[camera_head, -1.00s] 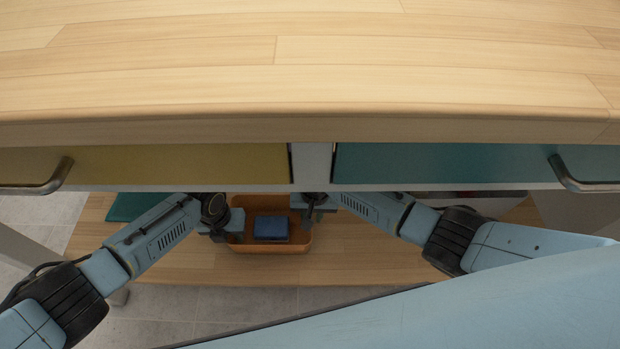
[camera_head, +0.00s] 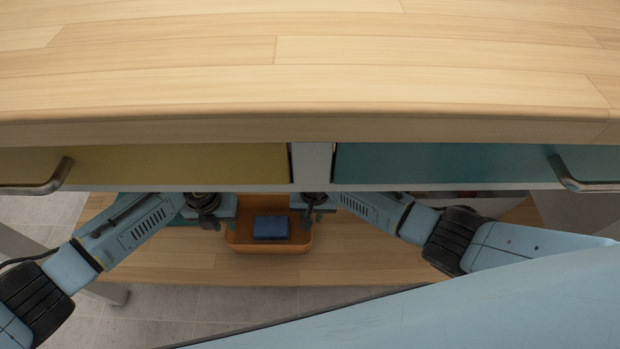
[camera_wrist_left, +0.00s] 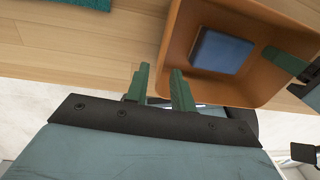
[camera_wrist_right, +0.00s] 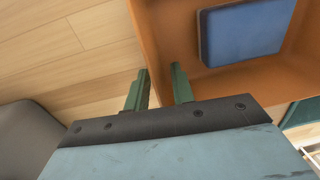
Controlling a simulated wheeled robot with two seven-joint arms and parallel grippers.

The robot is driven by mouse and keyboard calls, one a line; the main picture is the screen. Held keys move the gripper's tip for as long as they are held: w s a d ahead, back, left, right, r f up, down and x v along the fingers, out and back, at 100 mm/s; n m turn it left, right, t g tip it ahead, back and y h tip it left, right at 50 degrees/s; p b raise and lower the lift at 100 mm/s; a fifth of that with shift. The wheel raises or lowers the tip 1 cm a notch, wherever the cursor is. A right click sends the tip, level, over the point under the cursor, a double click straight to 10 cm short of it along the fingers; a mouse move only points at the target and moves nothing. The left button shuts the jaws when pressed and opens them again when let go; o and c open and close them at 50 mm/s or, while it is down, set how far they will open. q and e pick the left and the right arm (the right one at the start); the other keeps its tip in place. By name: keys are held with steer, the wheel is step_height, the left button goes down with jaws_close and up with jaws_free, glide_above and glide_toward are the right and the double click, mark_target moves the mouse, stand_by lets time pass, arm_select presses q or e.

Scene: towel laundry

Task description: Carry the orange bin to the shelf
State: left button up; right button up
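The orange bin (camera_head: 268,244) is on the low wooden shelf (camera_head: 350,265) under the table, with a dark blue folded item (camera_head: 270,227) inside. My left gripper (camera_head: 215,215) is at the bin's left side; its fingers (camera_wrist_left: 158,72) are apart near the bin's corner, with wood showing between them. My right gripper (camera_head: 309,214) is at the bin's right wall. In the right wrist view its fingers (camera_wrist_right: 159,72) are apart, on either side of the orange wall, with a gap showing. Contact with the wall is unclear.
The wooden tabletop (camera_head: 310,70) overhangs the shelf. Its front has a yellow drawer (camera_head: 180,165) and a teal drawer (camera_head: 450,165) with metal handles. A teal cloth (camera_wrist_left: 80,3) lies left of the bin. Bare shelf shows in front of the bin.

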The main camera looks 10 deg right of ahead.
steer(key=shift+r, duration=0.1)
arm_select(q)
steer(key=r, duration=0.4)
steer(key=shift+a+r, duration=0.2)
steer(key=shift+r, duration=0.2)
arm_select(e)
step_height(320, 180, up, 12)
steer(key=shift+d, duration=0.45)
steer(key=shift+s, duration=0.1)
